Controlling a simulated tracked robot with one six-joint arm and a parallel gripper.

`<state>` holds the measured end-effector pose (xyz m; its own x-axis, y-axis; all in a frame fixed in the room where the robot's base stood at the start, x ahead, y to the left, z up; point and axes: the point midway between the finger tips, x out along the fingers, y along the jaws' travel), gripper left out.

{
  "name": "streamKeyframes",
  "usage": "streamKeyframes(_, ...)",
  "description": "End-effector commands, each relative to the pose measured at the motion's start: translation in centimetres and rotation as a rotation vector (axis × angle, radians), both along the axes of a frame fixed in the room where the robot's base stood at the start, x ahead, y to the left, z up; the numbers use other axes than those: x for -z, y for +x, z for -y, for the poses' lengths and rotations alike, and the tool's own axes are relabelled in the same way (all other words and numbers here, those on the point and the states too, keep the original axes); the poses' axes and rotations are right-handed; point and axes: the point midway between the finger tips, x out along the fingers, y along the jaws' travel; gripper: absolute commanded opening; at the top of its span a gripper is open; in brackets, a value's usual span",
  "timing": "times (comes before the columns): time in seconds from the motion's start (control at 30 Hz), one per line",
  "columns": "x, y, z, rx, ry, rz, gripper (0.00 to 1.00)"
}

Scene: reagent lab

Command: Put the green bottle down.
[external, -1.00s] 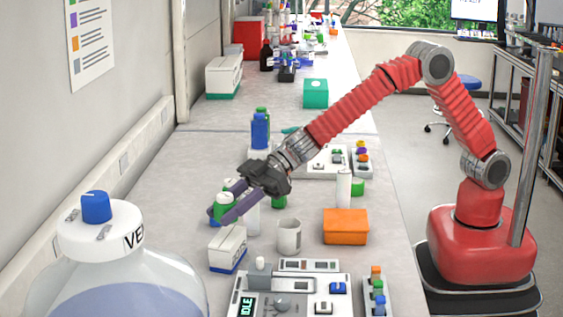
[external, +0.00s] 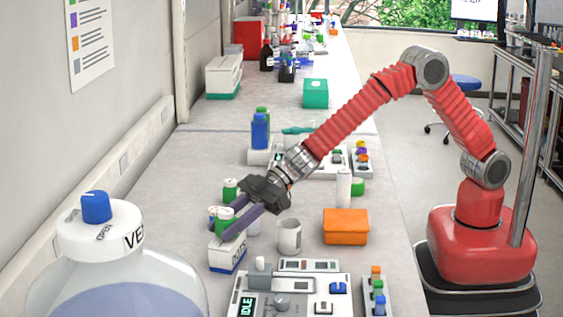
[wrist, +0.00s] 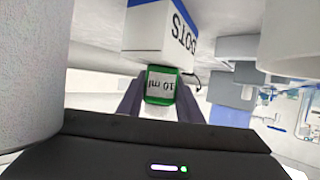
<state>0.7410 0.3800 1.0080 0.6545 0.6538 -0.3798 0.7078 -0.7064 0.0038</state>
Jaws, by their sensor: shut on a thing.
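The green bottle (wrist: 151,99) has a white label reading "10 ml". In the wrist view it sits between the two fingers of my gripper (wrist: 160,103), which are shut on it. In the external view my gripper (external: 222,222) points down and left, with the green bottle (external: 226,214) at its fingertips. It is over or beside the near-left white box with a blue stripe (external: 227,254); I cannot tell whether they touch. This box also shows just beyond the bottle in the wrist view (wrist: 160,28). The bottle's underside is hidden.
Another green-capped bottle (external: 231,187) stands just behind the fingers. A white mug (external: 289,236) and an orange box (external: 345,227) are to the right. A device with a display (external: 290,292) is in front. A blue bottle (external: 260,131) stands farther back. Bare bench lies left of my gripper.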

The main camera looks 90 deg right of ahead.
Motion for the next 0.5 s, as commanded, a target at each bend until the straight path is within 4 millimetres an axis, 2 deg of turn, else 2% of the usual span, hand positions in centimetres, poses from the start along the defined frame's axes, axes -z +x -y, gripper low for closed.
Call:
streamKeyframes(0.03,0.44,-0.07,0.06,0.002,-0.002,-0.007,0.34)
streamKeyframes(0.27,0.64,-0.12,0.10,0.002,-0.002,-0.010,0.51)
streamKeyframes(0.5,0.79,-0.16,0.12,0.003,-0.003,-0.014,0.51)
